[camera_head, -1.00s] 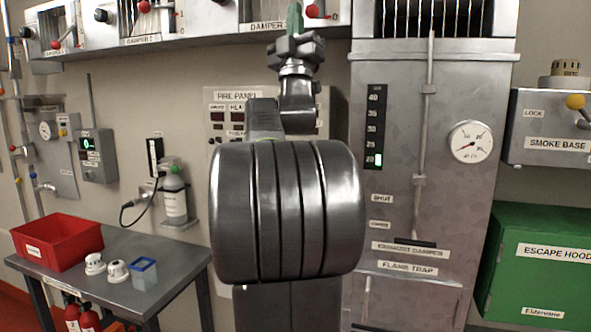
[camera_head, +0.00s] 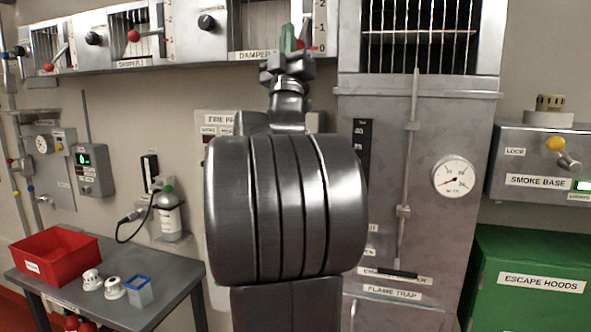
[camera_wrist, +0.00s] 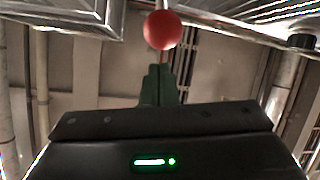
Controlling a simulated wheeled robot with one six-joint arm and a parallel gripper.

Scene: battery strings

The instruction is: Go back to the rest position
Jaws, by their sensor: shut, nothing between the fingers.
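My gripper (camera_head: 290,42) is raised at the top middle of the head view, with its green fingers pointing up. The fingers are shut together and empty. In the wrist view the green fingers (camera_wrist: 160,85) stand above my dark gripper body with its lit green strip. A red ball knob (camera_wrist: 162,30) shows just beyond the fingertips there; I cannot tell whether they touch. In the head view a red knob (camera_head: 301,44) sits right beside the fingers, in front of the rightmost damper panel. My thick arm link covers the middle of the head view and hides part of the fire panel (camera_head: 216,121).
The damper box (camera_head: 205,50) runs along the wall above. A metal cabinet (camera_head: 430,130) with a gauge (camera_head: 454,177) stands to the right. A green escape hoods box (camera_head: 525,250) is at far right. A table with a red bin (camera_head: 55,257) is at left.

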